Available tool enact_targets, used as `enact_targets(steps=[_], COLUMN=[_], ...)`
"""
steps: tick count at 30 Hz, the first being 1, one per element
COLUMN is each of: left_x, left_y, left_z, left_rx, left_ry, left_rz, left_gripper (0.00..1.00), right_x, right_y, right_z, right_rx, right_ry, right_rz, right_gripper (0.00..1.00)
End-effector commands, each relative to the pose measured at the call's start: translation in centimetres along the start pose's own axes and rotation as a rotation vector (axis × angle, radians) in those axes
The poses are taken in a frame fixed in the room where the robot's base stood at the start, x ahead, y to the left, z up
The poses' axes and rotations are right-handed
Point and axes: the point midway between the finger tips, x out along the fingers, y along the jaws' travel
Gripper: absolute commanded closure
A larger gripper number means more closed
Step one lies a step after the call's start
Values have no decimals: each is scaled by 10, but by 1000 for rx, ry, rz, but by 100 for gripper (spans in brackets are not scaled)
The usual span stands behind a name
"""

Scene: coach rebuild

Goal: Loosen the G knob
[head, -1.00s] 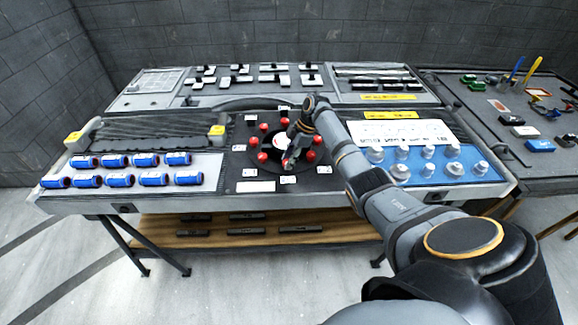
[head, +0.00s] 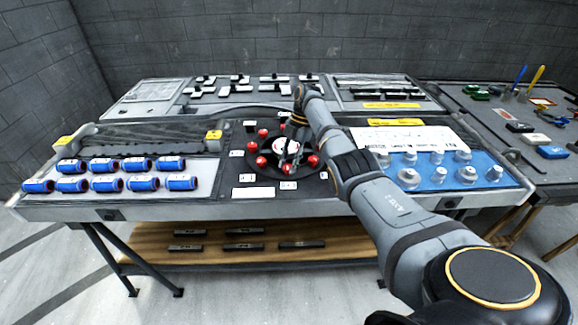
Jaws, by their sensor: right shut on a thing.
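A round dark dial plate (head: 272,173) sits in the middle of the bench panel, with several red knobs in a ring around a white and red centre. My right gripper (head: 289,163) reaches down over this ring, its fingers shut on the red knob (head: 286,169) at the front. The fingers and wrist partly hide that knob and the centre. Other red knobs show at the left (head: 251,146) and front right (head: 312,161). Small white labels lie around the ring, too small to read, so I cannot tell which letter the held knob has. My left gripper is out of view.
Clear and metal fittings lie on a blue mat (head: 422,186) at the right. A side table (head: 480,103) holds tools. My right arm crosses the bench's right half.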

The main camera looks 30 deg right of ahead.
Motion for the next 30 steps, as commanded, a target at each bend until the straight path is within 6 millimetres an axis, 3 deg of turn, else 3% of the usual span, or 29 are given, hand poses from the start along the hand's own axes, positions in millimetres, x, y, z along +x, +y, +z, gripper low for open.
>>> enact_targets(steps=[13, 14, 18, 26, 30], left_x=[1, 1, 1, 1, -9], left_y=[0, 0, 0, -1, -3], left_z=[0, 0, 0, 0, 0], left_rx=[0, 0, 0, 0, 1], left_ry=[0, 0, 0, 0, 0], left_rz=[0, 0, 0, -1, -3], left_gripper=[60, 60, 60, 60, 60], right_x=[1, 1, 1, 0, -3], right_y=[0, 0, 0, 0, -1], right_z=[0, 0, 0, 0, -1], right_rx=[-9, -8, -8, -8, 26], right_ry=[1, 1, 0, 0, -1], right_rz=[-5, -5, -5, -4, 9], right_gripper=[99, 66, 48, 46, 46])
